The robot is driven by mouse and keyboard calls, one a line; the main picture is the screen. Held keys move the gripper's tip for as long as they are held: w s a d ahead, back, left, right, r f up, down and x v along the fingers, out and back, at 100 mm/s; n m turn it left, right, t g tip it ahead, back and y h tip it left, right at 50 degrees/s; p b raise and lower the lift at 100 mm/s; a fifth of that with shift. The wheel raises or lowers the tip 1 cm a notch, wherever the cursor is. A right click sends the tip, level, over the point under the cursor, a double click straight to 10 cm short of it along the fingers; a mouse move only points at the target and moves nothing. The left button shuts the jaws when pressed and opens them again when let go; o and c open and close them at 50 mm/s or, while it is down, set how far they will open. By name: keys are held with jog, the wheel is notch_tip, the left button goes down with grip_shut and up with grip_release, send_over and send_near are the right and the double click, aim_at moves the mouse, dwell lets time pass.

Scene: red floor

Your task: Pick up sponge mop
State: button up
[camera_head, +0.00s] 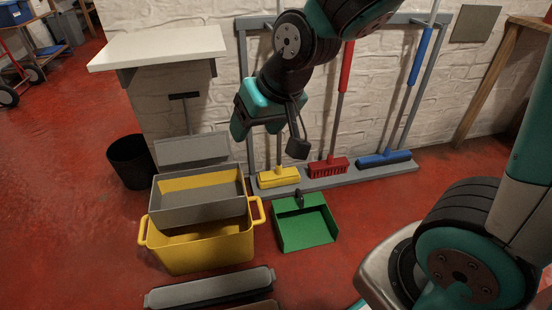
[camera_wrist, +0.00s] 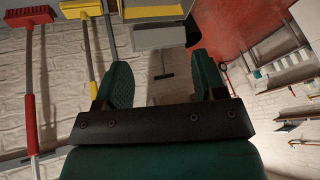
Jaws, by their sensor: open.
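A yellow-headed tool (camera_head: 278,177), which looks like the sponge mop, stands upright against the wall rack, its head at the floor. Its upper handle is partly hidden by my arm. In the wrist view its yellow head (camera_wrist: 80,9) and handle show at upper left. A red brush (camera_head: 328,166) and a blue broom (camera_head: 384,158) stand to its right in the head view. My gripper (camera_head: 258,125) is open and empty, in front of the rack and above the yellow head. Its two green fingers (camera_wrist: 162,62) are spread apart in the wrist view, with nothing between them.
A yellow bucket (camera_head: 205,250) with a grey insert and a green dustpan (camera_head: 305,229) stand on the floor below the rack. A black bin (camera_head: 130,163) and a white wall shelf (camera_head: 158,45) are at left. A grey long tray (camera_head: 210,287) lies in front. Red floor is open at far left.

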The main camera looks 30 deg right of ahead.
jog(key=w+d+f+m+t+h+b, duration=0.2)
jog(key=w+d+f+t+h, duration=0.3)
jog(key=w+d, duration=0.6)
jog(key=w+d+f+m+t+h+b, duration=0.25)
jog(key=w+d+f+t, duration=0.4)
jog(key=w+d, duration=0.5)
jog(key=shift+n+t, duration=0.35)
jog(key=shift+t, duration=0.1)
jog(key=p+x, duration=0.1)
jog(key=x, duration=0.7)
jog(key=p+x, duration=0.1)
jog(key=x, duration=0.7)
jog(key=shift+d+r, duration=0.1)
jog(key=shift+d, duration=0.15)
jog(key=shift+w+d+r, duration=0.15)
jog(key=shift+w+r, duration=0.05)
jog(key=shift+w, duration=0.35)
grip_shut()
